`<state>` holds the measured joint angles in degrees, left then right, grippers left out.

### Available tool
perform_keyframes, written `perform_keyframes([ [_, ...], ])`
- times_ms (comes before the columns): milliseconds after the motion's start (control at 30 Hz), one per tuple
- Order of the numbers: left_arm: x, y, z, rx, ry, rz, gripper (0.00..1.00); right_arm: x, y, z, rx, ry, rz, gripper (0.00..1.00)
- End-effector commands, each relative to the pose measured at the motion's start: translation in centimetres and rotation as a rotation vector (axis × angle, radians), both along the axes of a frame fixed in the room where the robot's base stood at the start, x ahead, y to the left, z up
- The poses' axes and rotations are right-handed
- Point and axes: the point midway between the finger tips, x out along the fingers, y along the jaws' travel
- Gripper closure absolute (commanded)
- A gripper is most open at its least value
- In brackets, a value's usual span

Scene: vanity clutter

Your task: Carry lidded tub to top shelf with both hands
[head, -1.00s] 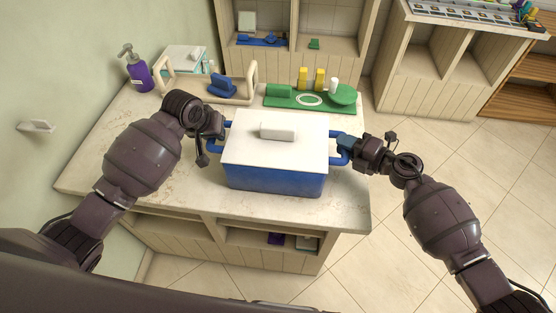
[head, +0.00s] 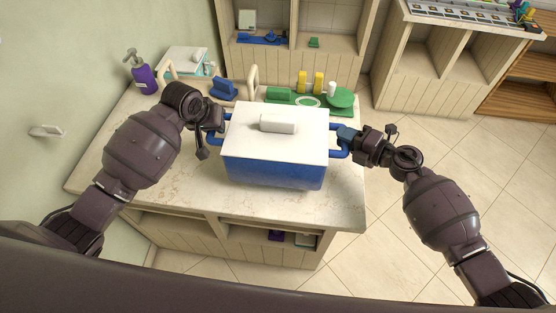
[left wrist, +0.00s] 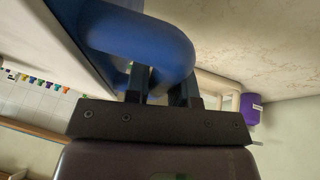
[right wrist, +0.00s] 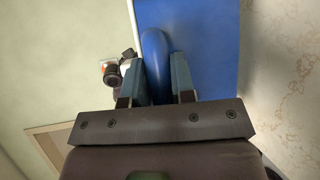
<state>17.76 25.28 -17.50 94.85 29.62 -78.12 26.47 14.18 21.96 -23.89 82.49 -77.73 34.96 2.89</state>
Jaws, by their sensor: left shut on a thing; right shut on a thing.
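The lidded tub (head: 272,165) is blue with a white lid (head: 265,145) that has a white block handle. It is level, over the marble-topped counter, and looks lifted a little above it. My left gripper (head: 216,132) is shut on the tub's left blue handle, also in the left wrist view (left wrist: 165,85). My right gripper (head: 346,140) is shut on the right blue handle, which shows between the fingers in the right wrist view (right wrist: 156,80). The top shelf cannot be told for certain; a shelf unit (head: 290,65) stands behind the counter.
On the counter (head: 190,190) a purple pump bottle (head: 143,75) stands back left, near a cream-handled caddy (head: 253,80) with a blue item. A green tray (head: 315,107) with yellow bottles (head: 318,82) lies behind the tub. Tiled floor (head: 420,150) is clear on the right.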

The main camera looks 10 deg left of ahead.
Motion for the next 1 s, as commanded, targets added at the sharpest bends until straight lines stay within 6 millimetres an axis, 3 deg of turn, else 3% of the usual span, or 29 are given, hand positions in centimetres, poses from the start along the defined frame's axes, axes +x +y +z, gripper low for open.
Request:
perform_keyframes([
  [567,0.2,0.0,0.2,0.000,-0.008,0.000,1.00,0.1,-0.1,-0.1,0.001,0.002,-0.005,1.00],
  [1000,0.2,0.1,-1.9,0.000,-0.012,0.001,1.00,0.1,-0.2,-2.2,0.001,-0.001,-0.004,1.00],
])
